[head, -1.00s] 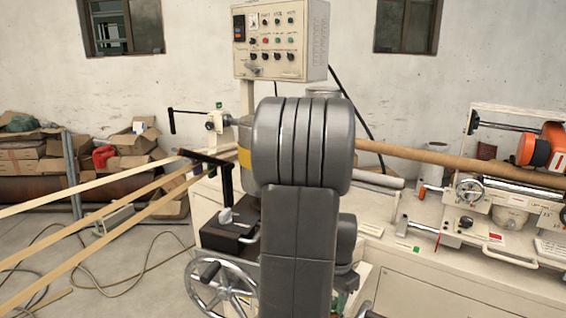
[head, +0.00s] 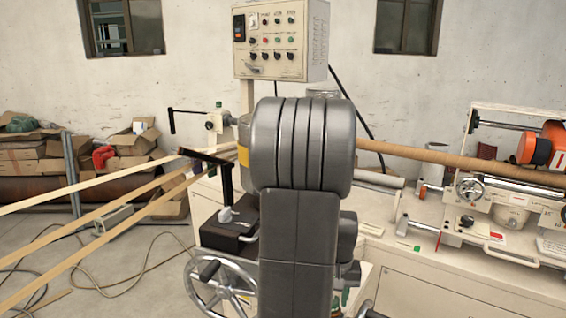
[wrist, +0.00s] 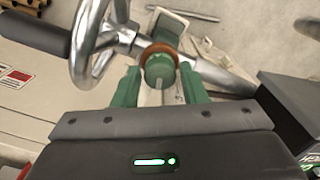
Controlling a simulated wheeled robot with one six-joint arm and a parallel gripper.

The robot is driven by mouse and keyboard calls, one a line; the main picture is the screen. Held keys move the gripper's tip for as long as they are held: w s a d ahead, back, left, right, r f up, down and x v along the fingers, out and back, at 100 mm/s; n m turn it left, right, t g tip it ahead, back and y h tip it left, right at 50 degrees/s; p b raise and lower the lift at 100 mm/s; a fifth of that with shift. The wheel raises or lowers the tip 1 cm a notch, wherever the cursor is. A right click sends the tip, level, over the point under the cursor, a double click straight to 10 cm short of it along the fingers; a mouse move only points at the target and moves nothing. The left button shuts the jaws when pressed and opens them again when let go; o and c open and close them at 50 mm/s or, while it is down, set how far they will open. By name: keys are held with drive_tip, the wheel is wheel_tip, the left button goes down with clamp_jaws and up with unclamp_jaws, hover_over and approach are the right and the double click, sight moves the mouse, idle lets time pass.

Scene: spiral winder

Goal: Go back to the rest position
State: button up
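My gripper (wrist: 160,82) shows in the wrist view, with two green fingers spread apart. A round green knob (wrist: 159,72) with an orange-brown ring behind it shows between the fingers. Gaps seem to show at its sides, so the gripper looks open, not clamped on it. In the head view, my dark grey arm fills the middle and hides the gripper and part of the machine behind it.
A metal handwheel (head: 218,287) stands left of my arm; a handwheel (wrist: 92,42) also shows close by the left finger in the wrist view. A control box (head: 279,40) rises behind my arm. A brown tube (head: 425,155) runs right. Paper strips (head: 100,215) stretch left.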

drive_tip(key=n, duration=0.4)
drive_tip(key=shift+b, duration=0.3)
drive_tip(key=shift+n+b, duration=0.3)
drive_tip(key=shift+n, duration=1.6)
drive_tip(key=shift+r, duration=0.1)
